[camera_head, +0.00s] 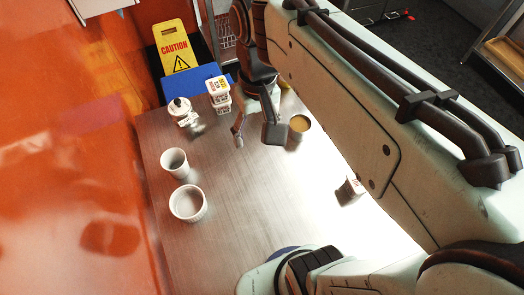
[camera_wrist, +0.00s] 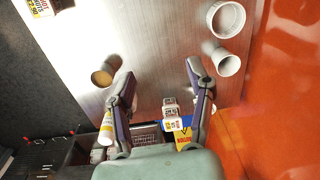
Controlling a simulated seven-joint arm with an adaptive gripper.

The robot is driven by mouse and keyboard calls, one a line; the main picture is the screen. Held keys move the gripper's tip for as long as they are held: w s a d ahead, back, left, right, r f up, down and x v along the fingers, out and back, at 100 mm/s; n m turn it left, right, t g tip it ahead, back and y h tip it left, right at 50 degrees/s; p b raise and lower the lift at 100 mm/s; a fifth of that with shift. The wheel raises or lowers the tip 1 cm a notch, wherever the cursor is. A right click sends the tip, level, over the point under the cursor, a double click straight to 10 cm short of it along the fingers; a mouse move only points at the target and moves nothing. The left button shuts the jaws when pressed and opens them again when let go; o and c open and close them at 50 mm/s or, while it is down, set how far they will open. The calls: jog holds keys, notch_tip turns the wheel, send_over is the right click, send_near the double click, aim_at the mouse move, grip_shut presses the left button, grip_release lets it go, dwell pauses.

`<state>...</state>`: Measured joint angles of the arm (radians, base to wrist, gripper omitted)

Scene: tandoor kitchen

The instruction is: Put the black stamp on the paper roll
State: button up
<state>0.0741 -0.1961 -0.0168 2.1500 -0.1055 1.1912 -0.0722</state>
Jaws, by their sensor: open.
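A small black thing, seemingly the black stamp (camera_head: 178,102), shows at the top of a white round thing, seemingly the paper roll (camera_head: 181,113), at the far left of the table in the head view. They are too small to tell whether the stamp rests freely on the roll. A pale, unclear shape lies just in front of the roll. My gripper (camera_head: 254,138) is open and empty over the table, to the right of the roll and apart from it. In the wrist view, nothing is between my gripper's fingers (camera_wrist: 160,70); I cannot make out stamp or roll there.
White labelled tubs (camera_head: 219,95) stand stacked between roll and gripper. An open jar (camera_head: 299,124) stands right of my gripper. Two white cups, one tall (camera_head: 174,162) and one wide (camera_head: 188,203), stand at the left. A small box (camera_head: 350,188) is at the right. The table's middle is clear.

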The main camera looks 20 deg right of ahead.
jog(key=s+a+f, duration=0.2)
jog(key=s+f, duration=0.2)
jog(key=s, duration=0.6)
jog(key=shift+s+a, duration=0.25)
jog(key=shift+s, duration=0.1)
